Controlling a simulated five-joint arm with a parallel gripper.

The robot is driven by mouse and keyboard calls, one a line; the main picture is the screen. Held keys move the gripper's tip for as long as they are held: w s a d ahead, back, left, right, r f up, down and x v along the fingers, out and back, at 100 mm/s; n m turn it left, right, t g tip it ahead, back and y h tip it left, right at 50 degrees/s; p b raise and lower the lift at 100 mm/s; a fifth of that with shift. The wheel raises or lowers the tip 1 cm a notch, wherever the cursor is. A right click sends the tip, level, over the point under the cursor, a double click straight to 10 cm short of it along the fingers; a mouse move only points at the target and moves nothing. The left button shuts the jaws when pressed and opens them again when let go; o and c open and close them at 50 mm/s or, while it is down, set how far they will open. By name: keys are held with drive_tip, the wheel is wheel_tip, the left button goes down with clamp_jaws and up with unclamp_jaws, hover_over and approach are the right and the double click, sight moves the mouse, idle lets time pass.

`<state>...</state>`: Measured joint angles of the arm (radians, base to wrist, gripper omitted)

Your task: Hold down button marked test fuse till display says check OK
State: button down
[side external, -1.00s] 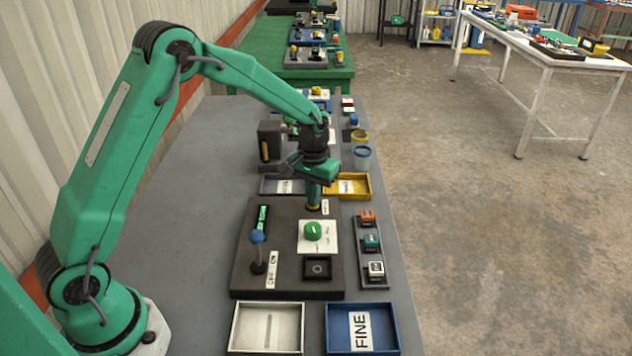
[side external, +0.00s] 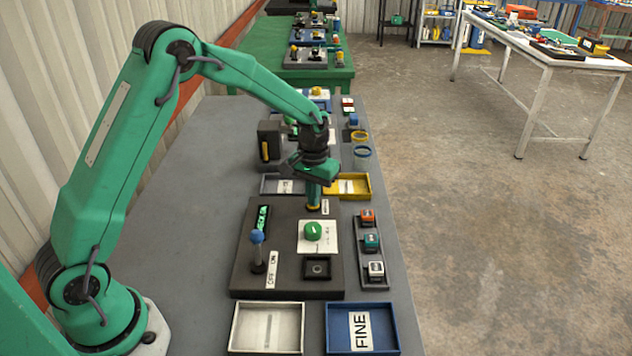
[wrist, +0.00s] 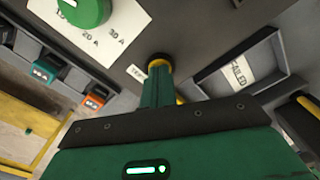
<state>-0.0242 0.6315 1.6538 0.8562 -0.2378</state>
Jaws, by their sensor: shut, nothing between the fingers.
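My gripper (side external: 314,198) is shut and points straight down at the far edge of the dark test panel (side external: 285,207). Its fingertips (wrist: 160,75) are over a yellow-ringed button (wrist: 158,59), appearing to touch it; they hide most of it. A white label beside it, (wrist: 137,73) in the wrist view, is partly covered. A narrow display (side external: 263,218) at the panel's left shows green marks on dark, too small to read. A green knob (side external: 313,231) sits on a white plate, a blue-topped lever (side external: 257,237) stands near the OFF/ON label, and a dark socket (side external: 317,268) is in front.
Orange, teal and white blocks stand on a narrow rack (side external: 373,285) to the right. A blue FINE tray (side external: 394,327) and a pale tray (side external: 236,330) lie in front. A yellow tray (side external: 368,187) and grey FAILED tray (wrist: 283,62) lie behind the panel.

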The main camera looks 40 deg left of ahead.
drive_tip(key=shift+r, duration=3.55)
drive_tip(key=s+r+m+t, duration=0.1)
drive_tip(key=s+r+t, duration=0.2)
drive_tip(key=s+r, duration=0.9)
drive_tip(key=s+d+r+m+t, duration=0.1)
drive_tip(key=s+m+t, duration=0.1)
drive_tip(key=s, duration=1.3)
drive_tip(key=shift+s+r+t, duration=0.15)
drive_tip(key=shift+s+t, duration=0.15)
drive_tip(key=shift+d, duration=0.1)
